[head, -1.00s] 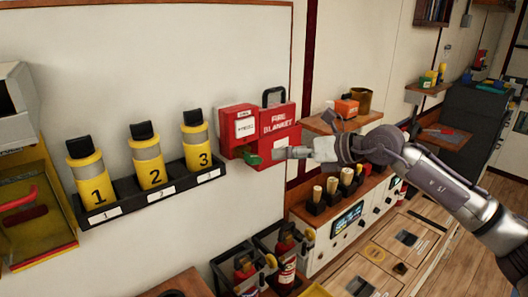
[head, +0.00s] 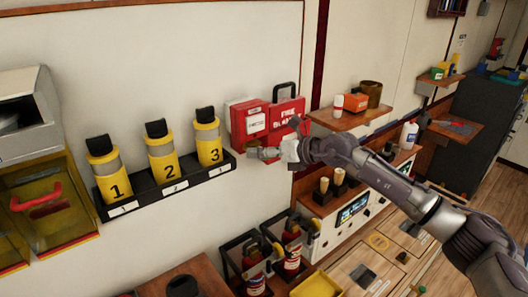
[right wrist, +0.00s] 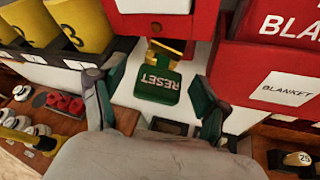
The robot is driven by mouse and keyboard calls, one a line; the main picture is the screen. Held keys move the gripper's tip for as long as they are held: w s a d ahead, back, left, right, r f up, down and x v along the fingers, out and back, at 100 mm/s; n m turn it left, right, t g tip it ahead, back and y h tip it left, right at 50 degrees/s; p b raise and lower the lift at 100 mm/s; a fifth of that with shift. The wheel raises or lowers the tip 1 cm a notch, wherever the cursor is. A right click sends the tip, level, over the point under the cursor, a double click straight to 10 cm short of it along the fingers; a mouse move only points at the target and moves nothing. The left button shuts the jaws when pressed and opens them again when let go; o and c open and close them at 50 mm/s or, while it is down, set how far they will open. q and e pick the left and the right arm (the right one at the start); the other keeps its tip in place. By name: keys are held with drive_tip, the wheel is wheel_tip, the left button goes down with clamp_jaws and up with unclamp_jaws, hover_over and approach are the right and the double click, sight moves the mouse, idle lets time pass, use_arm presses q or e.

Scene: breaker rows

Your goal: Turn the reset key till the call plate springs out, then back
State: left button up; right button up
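The red call box (head: 238,128) is on the wall, its pale call plate (head: 256,123) on the front. I cannot tell whether the plate is pressed in or out. In the right wrist view the green reset key (right wrist: 158,85), lettered RESET, hangs from a brass part (right wrist: 165,52) below the red box. My right gripper (right wrist: 158,82) has its dark fingers on either side of the key, with a visible gap at each side. It is open. In the head view the right gripper (head: 268,153) largely hides the key. My left gripper is not in view.
A red fire blanket box (head: 287,112) is close at the call box's right. At its left, several numbered yellow cylinders (head: 162,162) stand in a black rack (head: 170,186). A wooden shelf (head: 345,118) and a counter with bottles lie to the right and below.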

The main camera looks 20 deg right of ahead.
drive_tip(key=c, duration=1.1)
drive_tip(key=shift+f+m+y+b, duration=0.15)
drive_tip(key=shift+m+y+b, duration=0.15)
drive_tip(key=shift+m+b, duration=0.15)
drive_tip(key=shift+a+f+m+y+b, duration=0.1)
drive_tip(key=shift+a+m+y+b, duration=0.05)
drive_tip(key=shift+m+y+b, duration=1.2)
drive_tip(key=m+t+y+b, duration=0.1)
drive_tip(key=m+b, duration=0.1)
drive_tip(key=m, duration=0.1)
drive_tip(key=shift+s+a+f, duration=0.1)
drive_tip(key=shift+a, duration=0.05)
drive_tip(key=shift+m+t+y, duration=0.35)
drive_tip(key=shift+m+t, duration=0.05)
drive_tip(key=shift+m, duration=0.5)
